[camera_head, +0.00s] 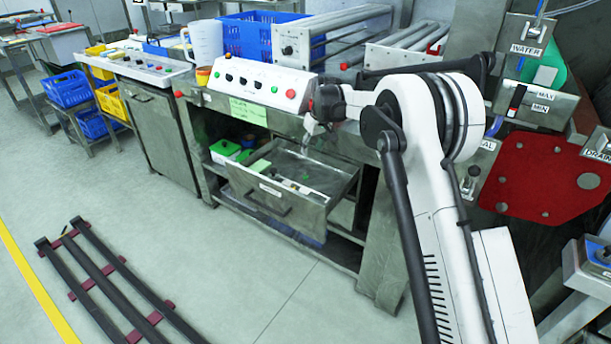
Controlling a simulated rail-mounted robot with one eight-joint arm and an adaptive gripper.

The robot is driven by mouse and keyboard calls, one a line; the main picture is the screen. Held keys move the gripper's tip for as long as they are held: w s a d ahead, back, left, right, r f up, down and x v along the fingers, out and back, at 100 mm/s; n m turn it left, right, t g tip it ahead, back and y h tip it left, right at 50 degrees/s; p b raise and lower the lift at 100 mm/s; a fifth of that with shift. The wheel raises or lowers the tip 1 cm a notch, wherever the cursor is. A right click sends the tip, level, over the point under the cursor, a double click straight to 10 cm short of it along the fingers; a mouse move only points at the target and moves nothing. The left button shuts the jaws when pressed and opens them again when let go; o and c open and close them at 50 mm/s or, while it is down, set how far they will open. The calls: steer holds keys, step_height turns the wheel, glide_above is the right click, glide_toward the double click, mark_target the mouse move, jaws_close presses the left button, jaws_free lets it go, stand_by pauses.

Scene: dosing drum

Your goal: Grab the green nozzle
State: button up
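An open metal drawer (270,207) juts out from the bench in the middle of the picture. A tiny green item (306,177) lies inside it among small dark and grey parts; it may be the green nozzle, but it is too small to be sure. My gripper (306,148) hangs above the back part of the drawer, pointing down, apart from and above the green item. Its fingers are too small to show whether they are open or shut. My white arm comes in from the right.
Green boxes (223,149) stand on the shelf left of the drawer. Above is a control panel (262,88) with buttons and a green label. A red plate (545,178) and valve labels are at the right. A dark rack (105,275) lies on the otherwise clear floor.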

steer(key=b, duration=0.2)
glide_above(305, 175)
steer(key=d, duration=0.1)
step_height(305, 175, down, 8)
steer(key=shift+s+d+f, duration=0.1)
steer(key=shift+s+d, duration=0.05)
steer(key=shift+b+x, duration=0.7)
steer(key=shift+x, duration=1.9)
steer(key=shift+s, duration=0.1)
steer(key=c, duration=0.9)
